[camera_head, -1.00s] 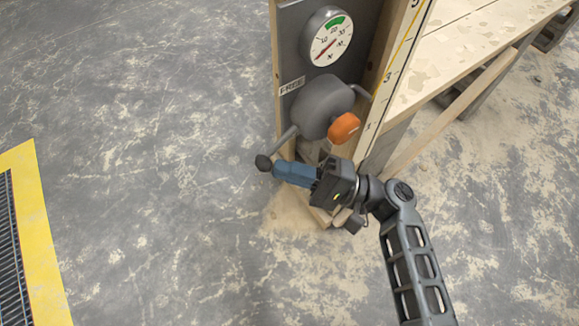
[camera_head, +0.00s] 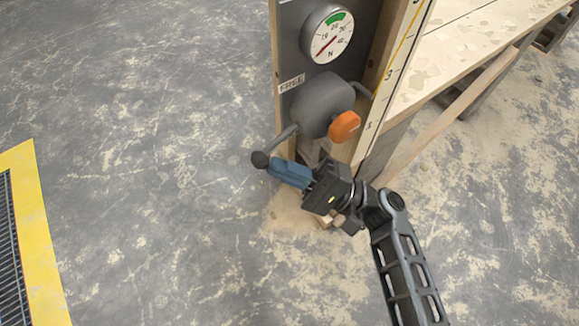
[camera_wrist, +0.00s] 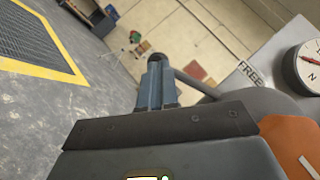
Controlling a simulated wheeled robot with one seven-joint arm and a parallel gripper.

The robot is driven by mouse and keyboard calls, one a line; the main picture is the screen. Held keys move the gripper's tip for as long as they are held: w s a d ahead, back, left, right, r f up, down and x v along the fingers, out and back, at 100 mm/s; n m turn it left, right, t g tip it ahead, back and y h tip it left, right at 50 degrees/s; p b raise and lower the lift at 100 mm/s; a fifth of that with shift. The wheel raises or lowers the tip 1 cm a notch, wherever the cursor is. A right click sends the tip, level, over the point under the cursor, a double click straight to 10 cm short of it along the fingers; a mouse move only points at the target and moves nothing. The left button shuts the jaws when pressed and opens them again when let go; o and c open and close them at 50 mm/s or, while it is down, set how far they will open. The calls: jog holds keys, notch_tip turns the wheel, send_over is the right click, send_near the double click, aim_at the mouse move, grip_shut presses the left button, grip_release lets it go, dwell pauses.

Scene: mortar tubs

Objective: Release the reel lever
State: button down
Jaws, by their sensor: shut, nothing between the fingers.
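The reel (camera_head: 322,104) is a dark grey rounded drum on an upright panel. Its lever is a grey rod (camera_head: 285,138) ending in a black ball knob (camera_head: 260,159), pointing down and left. My gripper (camera_head: 272,165) has blue fingers, shut, with the tips at the knob. In the wrist view the knob (camera_wrist: 157,58) shows just past the fingertips (camera_wrist: 155,72), with the rod (camera_wrist: 196,84) running right from it. I cannot tell whether the tips touch the knob. An orange part (camera_head: 344,126) sits on the reel's front. A "FREE" label (camera_head: 291,84) is above the lever.
A round dial gauge (camera_head: 328,35) with a green band and red needle is above the reel. A numbered scale board (camera_head: 397,70) and a wooden bench (camera_head: 475,50) stand to the right. A yellow-edged grate (camera_head: 38,235) lies at left. Floor between is clear.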

jog(key=r+m+t, duration=0.1)
jog(key=a+r+m+t, duration=0.1)
jog(key=r+m+t, duration=0.1)
jog(key=s+r+m+t+y+b, duration=0.1)
jog(key=m, duration=0.1)
jog(key=shift+a+r, duration=0.25)
jog(key=shift+f, duration=0.15)
jog(key=s+a+f+b+v, duration=0.1)
jog(key=a+b+v, duration=0.1)
jog(key=v, duration=1.1)
jog(key=shift+s+d+f+b, duration=0.25)
jog(key=shift+s+f+b, duration=0.2)
jog(key=shift+b, duration=0.4)
